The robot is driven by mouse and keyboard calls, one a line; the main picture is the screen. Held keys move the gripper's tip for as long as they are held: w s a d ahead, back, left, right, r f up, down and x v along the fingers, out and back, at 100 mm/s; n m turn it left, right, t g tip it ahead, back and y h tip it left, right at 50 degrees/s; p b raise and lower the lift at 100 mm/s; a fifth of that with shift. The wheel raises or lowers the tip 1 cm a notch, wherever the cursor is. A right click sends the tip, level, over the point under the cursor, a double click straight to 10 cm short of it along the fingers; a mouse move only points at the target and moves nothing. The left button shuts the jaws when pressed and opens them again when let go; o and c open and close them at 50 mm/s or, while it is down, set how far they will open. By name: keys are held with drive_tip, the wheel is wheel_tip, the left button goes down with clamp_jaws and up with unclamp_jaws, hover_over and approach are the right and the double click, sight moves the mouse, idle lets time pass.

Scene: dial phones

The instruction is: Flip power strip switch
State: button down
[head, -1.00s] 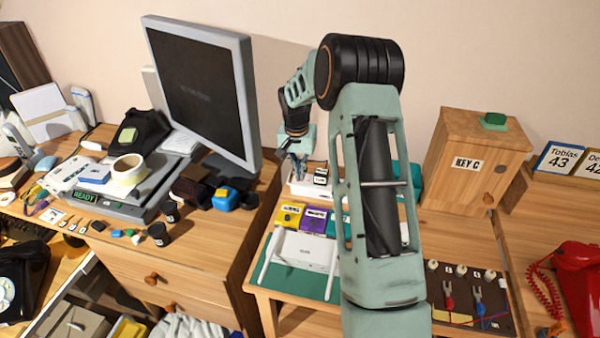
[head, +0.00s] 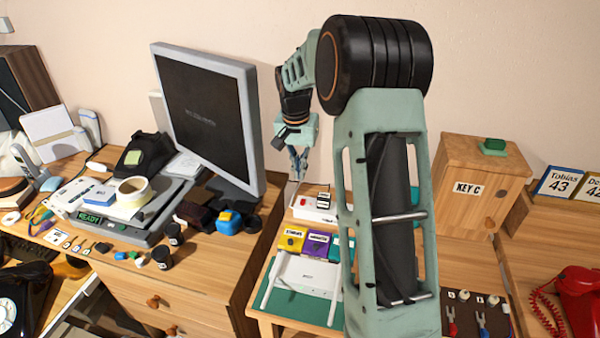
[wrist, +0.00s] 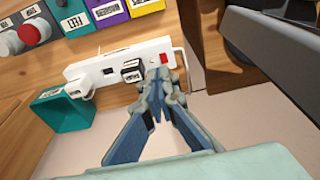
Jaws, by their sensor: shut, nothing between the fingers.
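The white power strip (wrist: 120,57) lies on the wooden desk in the wrist view. In the head view the strip (head: 309,213) is partly hidden behind my arm. My gripper (wrist: 157,77) is shut and empty, its fingertips close to the switch in the picture. In the head view my gripper (head: 297,177) hangs above the strip's far left end, with a visible gap below. The switch's on or off position cannot be told.
Yellow (head: 291,239) and purple (head: 316,243) labelled boxes and a white router (head: 304,277) stand in front of the strip. A monitor (head: 208,110) is to the left. The wooden KEY C box (head: 462,188) and red phone (head: 580,290) are to the right.

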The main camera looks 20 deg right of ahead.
sight(304, 199)
drive_tip(key=shift+w+d+r+t+h+b, duration=0.2)
drive_tip(key=shift+w+r+t+h+b, duration=0.3)
drive_tip(key=shift+t, duration=0.4)
drive_tip(key=shift+f, duration=0.1)
drive_tip(key=x, duration=1.3)
drive_tip(key=shift+s+a+f, duration=0.1)
drive_tip(key=shift+s+f, duration=0.2)
drive_tip(key=shift+f, duration=0.25)
